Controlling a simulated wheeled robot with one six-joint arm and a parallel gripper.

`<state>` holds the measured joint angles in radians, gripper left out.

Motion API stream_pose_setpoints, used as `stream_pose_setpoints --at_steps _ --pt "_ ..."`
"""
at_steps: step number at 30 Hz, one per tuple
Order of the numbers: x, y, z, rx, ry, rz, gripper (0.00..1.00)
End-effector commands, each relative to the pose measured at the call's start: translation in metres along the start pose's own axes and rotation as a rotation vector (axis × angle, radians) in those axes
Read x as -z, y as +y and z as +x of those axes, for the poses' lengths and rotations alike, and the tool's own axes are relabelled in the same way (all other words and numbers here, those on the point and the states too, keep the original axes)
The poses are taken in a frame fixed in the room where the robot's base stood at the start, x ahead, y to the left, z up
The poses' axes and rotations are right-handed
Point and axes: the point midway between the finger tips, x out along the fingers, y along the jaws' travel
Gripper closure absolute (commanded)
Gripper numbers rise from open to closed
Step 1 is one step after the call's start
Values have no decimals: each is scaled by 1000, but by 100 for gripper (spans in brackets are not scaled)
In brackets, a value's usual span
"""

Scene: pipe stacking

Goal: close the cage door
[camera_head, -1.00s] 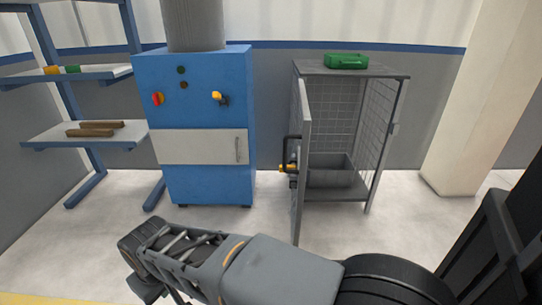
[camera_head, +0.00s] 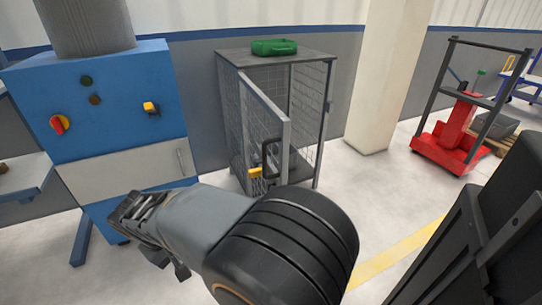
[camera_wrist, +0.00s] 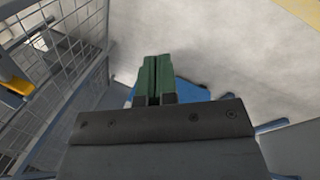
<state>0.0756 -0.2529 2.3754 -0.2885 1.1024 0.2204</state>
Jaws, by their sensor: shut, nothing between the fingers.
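The grey wire-mesh cage (camera_head: 232,112) stands by the wall in the middle of the head view. Its door (camera_head: 286,140) is hinged at the front left and stands partly open, its free edge swung out towards me. The door carries a black handle (camera_head: 268,153) and a yellow latch part (camera_head: 256,173). My gripper (camera_wrist: 153,62) shows in the wrist view with its green fingers shut together and nothing between them. Mesh (camera_wrist: 62,72) and a yellow part (camera_wrist: 17,82) show at the left of that view, apart from the fingers. In the head view my arm covers the floor below the cage.
A blue machine cabinet (camera_head: 110,110) stands close on the left. A pale pillar (camera_head: 385,80) and a red cart (camera_head: 458,135) stand to the right.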

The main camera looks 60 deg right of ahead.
Motion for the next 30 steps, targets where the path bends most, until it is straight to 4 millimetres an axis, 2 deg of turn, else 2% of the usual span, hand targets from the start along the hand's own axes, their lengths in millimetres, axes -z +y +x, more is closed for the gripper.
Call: stream_pose_setpoints --at_steps 1,6,9,12,15,21,25,30 --pt "4 24 -6 -95 -92 41 100" --pt "19 106 -11 -484 -333 201 100" --pt "30 147 -16 -710 -415 276 100" --pt "41 178 -21 -909 -454 331 100" --pt "51 198 -24 -1067 -464 365 100" --pt "61 219 -25 -1238 -449 395 100" --pt "57 231 -21 -1265 -444 400 100" --pt "41 255 -13 -1265 -444 401 100"
